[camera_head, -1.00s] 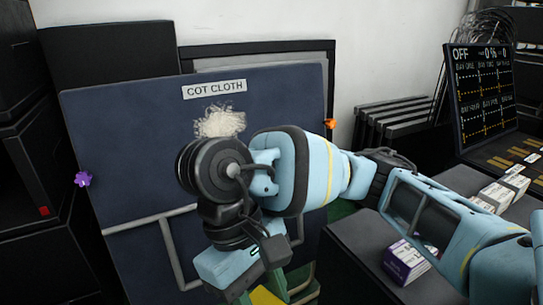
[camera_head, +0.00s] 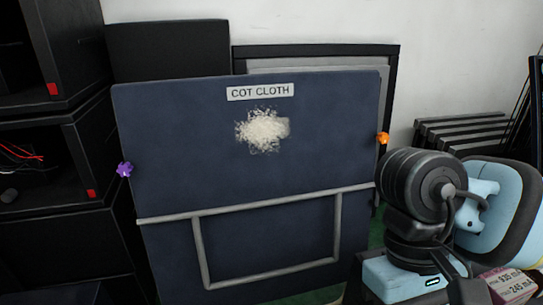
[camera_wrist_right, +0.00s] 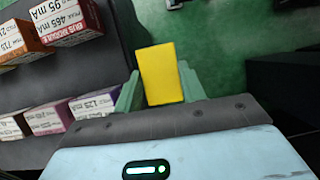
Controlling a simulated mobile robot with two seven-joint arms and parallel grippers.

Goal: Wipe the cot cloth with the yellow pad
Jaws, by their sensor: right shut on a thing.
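The cot cloth is a dark blue panel (camera_head: 180,120) standing upright, with a "COT CLOTH" label (camera_head: 260,92) near its top. A pale, fuzzy patch (camera_head: 262,131) lies on its upper middle. In the right wrist view the yellow pad (camera_wrist_right: 161,75) sits between the green fingers of my right gripper (camera_wrist_right: 160,92), which is shut on it. In the head view my right wrist is at the lower right, beside the panel's right edge; the fingers and pad are out of that picture. My left gripper is not in view.
A purple knob (camera_head: 125,169) and an orange knob (camera_head: 383,138) sit at the panel's side edges. A grey tube frame (camera_head: 270,205) crosses its lower half. Black shelving (camera_head: 45,150) stands at left. Small boxes (camera_wrist_right: 62,20) sit on dark shelves in the wrist view.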

